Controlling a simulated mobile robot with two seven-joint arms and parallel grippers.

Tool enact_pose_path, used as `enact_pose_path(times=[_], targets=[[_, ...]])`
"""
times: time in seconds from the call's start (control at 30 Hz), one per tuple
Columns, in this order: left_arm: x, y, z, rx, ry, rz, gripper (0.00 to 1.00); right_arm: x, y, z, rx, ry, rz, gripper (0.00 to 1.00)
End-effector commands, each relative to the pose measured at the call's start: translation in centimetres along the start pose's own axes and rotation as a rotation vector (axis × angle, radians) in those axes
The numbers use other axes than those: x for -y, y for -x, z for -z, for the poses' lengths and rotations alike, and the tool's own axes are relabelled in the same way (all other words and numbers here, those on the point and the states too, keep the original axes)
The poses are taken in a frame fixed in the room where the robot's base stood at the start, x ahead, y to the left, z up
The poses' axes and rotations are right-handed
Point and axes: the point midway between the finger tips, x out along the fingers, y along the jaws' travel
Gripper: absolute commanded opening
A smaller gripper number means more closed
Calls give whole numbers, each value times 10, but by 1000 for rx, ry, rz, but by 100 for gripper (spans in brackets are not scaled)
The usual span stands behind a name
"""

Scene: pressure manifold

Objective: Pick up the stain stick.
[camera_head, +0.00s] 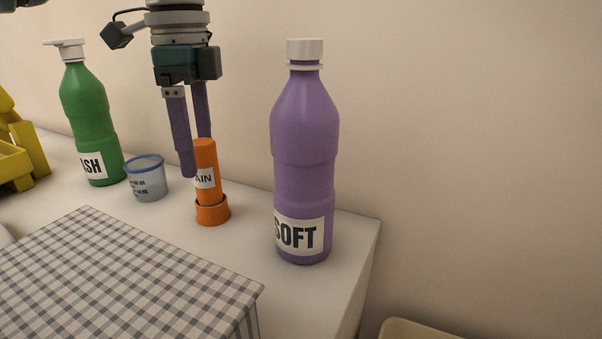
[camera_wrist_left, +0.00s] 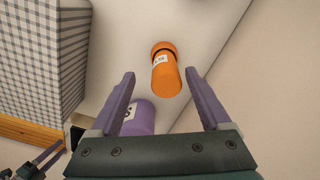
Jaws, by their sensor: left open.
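The stain stick (camera_head: 206,172) is an orange cylinder with a white label and a wider orange base. It stands upright on the white counter, between the small cup and the purple bottle. My left gripper (camera_head: 197,157) points down at it, open and empty. In the head view, one finger overlaps the stick's left edge and the other ends near its top. In the left wrist view, the stick (camera_wrist_left: 165,80) shows between the two fingertips (camera_wrist_left: 160,75); contact cannot be told. Part of my right gripper (camera_wrist_left: 42,162) shows small at the lower left there.
A purple SOFT bottle (camera_head: 305,150) stands close on the right, near the counter's edge. A blue-rimmed cup (camera_head: 148,182) and green bottle (camera_head: 88,125) stand on the left. A checked cloth-covered block (camera_head: 120,275) lies in front. A wall is behind. Yellow objects (camera_head: 15,150) sit far left.

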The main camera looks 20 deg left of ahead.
Motion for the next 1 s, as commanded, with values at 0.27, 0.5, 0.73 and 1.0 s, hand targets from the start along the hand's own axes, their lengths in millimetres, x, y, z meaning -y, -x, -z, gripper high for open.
enact_pose_path(times=[0.27, 0.5, 0.73, 1.0], targets=[[5, -39, 3, 2, 2, 0, 81, 1, -15, -5, 0, 0, 0, 50], [5, -56, 3, 1, 0, 2, 81, 1, -16, -5, -2, 0, 0, 50], [5, -55, 3, 1, 0, 2, 74, 0, -16, -4, -4, 0, 0, 50], [5, -55, 3, 1, 0, 2, 44, 0, -16, -3, -4, 0, 0, 50]])
